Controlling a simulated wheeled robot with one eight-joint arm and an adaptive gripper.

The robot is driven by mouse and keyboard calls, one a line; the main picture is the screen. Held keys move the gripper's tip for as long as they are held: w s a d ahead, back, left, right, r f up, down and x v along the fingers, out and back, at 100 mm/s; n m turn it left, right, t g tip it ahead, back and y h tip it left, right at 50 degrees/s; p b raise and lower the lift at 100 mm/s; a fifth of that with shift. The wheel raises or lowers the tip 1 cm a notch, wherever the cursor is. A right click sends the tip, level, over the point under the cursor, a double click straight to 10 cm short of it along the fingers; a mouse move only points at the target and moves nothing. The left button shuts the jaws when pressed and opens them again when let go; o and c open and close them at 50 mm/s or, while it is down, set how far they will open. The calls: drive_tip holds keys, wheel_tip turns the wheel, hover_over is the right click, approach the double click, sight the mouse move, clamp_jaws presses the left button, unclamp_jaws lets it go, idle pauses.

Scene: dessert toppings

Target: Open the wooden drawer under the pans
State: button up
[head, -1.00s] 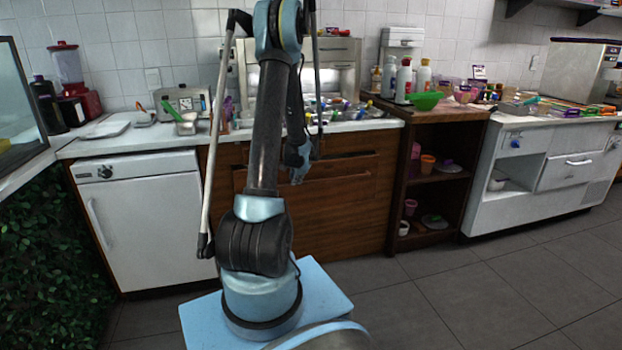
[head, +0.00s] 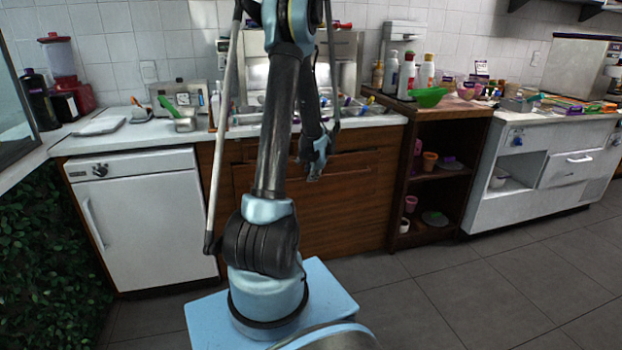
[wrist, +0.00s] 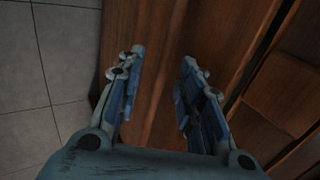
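The brown wooden cabinet front with the drawer (head: 348,172) is below the counter and its row of metal topping pans (head: 350,107). A ledge and dark line run across the upper part of the front; I cannot tell how far the drawer stands out. My gripper (head: 314,172) hangs in front of this wood, right of my arm's main link, which hides part of the front. In the wrist view, my gripper (wrist: 160,82) is open, its two fingers apart with nothing held. Brown wood (wrist: 158,35) shows beyond and between them; contact cannot be told.
A white under-counter appliance (head: 140,220) stands left of the wooden front. An open dark shelf (head: 440,180) with cups stands right, then a white cabinet (head: 540,170). Leafy greenery (head: 50,240) is at far left. The grey floor (head: 450,300) is clear at right.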

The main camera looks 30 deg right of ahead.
drive_tip(key=d+v, duration=0.1)
drive_tip(key=v, duration=0.7)
drive_tip(key=shift+s+a+r, duration=0.25)
drive_tip(key=shift+a, duration=0.15)
drive_tip(key=w+d+r+g+y, duration=0.1)
drive_tip(key=w+d+r+g, duration=0.35)
drive_tip(key=r, duration=0.25)
drive_tip(key=w+f, duration=0.1)
drive_tip(key=f, duration=0.4)
drive_tip(key=w+f, duration=0.1)
drive_tip(key=f, duration=0.5)
drive_tip(key=w+f, duration=0.1)
drive_tip(key=f, duration=0.4)
drive_tip(key=shift+w+d+f, duration=0.1)
drive_tip(key=shift+d+f, duration=0.05)
drive_tip(key=shift+f, duration=0.2)
clamp_jaws()
